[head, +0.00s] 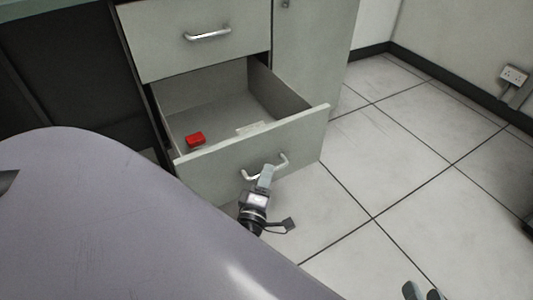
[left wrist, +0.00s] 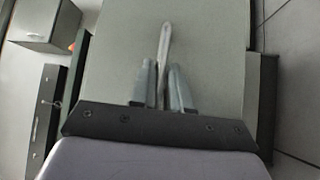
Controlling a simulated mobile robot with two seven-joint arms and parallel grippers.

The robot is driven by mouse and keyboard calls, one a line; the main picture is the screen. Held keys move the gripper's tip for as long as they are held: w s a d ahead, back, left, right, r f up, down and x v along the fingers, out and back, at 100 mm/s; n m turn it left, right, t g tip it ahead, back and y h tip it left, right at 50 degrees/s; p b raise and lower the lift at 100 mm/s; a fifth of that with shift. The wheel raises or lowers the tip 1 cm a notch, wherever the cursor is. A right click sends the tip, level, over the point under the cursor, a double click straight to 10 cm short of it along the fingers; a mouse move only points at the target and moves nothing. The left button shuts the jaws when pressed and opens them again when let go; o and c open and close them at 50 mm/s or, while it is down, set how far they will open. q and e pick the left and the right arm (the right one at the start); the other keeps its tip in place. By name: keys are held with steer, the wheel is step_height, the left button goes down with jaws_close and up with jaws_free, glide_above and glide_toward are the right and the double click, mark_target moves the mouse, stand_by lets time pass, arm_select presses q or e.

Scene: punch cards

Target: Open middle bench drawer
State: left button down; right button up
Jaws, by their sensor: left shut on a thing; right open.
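The middle bench drawer (head: 240,155) is pulled well out below another drawer, and its inside shows from above. Its metal handle (head: 280,160) is on the front panel. My left gripper (head: 265,177) is shut on this handle. In the left wrist view the handle (left wrist: 165,45) stands edge-on between the two fingers (left wrist: 162,85), against the grey drawer front (left wrist: 215,50). My right gripper (head: 424,290) is open and empty above the floor at the bottom right, cut by the picture edge.
A red block (head: 196,139) and a pale flat item (head: 250,129) lie in the open drawer. The upper drawer (head: 190,50) is shut, with its own handle (head: 208,35). A wall socket (head: 514,76) is far right.

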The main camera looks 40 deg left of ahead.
arm_select(q)
steer(key=shift+s+d, duration=0.15)
steer(key=shift+d, duration=0.2)
arm_select(e)
steer(key=shift+s+d, duration=0.15)
steer(key=shift+d, duration=0.2)
arm_select(q)
steer(key=c, duration=1.2)
jaws_free()
steer(key=shift+o, duration=0.2)
arm_select(e)
steer(key=shift+r, duration=0.1)
